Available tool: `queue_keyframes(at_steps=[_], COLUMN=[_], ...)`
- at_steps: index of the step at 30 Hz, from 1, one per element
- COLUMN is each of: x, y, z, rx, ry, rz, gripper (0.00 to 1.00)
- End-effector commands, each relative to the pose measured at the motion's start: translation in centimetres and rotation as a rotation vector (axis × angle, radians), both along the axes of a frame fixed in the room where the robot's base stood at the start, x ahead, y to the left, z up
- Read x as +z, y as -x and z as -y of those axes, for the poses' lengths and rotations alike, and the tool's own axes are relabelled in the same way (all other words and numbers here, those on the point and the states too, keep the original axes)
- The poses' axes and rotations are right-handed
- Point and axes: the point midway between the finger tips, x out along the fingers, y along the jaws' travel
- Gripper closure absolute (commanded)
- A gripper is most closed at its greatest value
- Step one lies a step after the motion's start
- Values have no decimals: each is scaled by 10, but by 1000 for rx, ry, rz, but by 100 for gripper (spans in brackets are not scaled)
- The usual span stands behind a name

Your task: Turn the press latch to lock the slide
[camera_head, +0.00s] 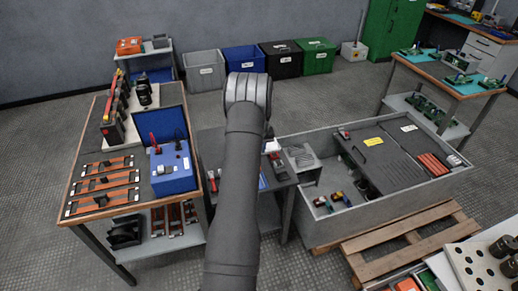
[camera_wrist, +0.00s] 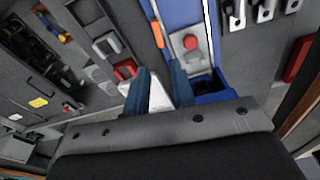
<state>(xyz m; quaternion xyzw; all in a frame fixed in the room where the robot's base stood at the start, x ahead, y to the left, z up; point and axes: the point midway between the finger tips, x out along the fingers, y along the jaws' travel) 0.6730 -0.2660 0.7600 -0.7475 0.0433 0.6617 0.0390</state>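My gripper (camera_wrist: 160,70) shows in the wrist view as two blue-grey fingers standing apart. A pale, whitish block (camera_wrist: 160,97) shows in the gap between them; I cannot tell whether they touch it. Just left of the fingers is a small red part (camera_wrist: 125,70) beside grey fittings. Beyond the right finger, a round red knob (camera_wrist: 190,42) sits on a pale plate in a blue fixture (camera_wrist: 206,84). I cannot tell for sure which part is the press latch, nor make out the slide. In the head view my arm hides my gripper and part of the dark centre bench (camera_head: 284,180).
The left bench (camera_head: 88,153) carries a blue box (camera_head: 172,168) and several orange-brown bars. A large grey crate (camera_head: 320,230) stands close on the right, on a wooden pallet (camera_head: 400,238). In the wrist view, an orange-tipped tool (camera_wrist: 156,32) lies near the fingertips.

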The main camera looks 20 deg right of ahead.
Motion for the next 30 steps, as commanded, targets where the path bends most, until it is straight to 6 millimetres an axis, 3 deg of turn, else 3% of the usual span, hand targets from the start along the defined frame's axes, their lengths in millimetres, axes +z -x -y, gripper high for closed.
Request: queue_keyframes(at_steps=[30], x=[-84], y=[0], z=[0], rx=[-1], ry=[1], rz=[-1], gripper=[77])
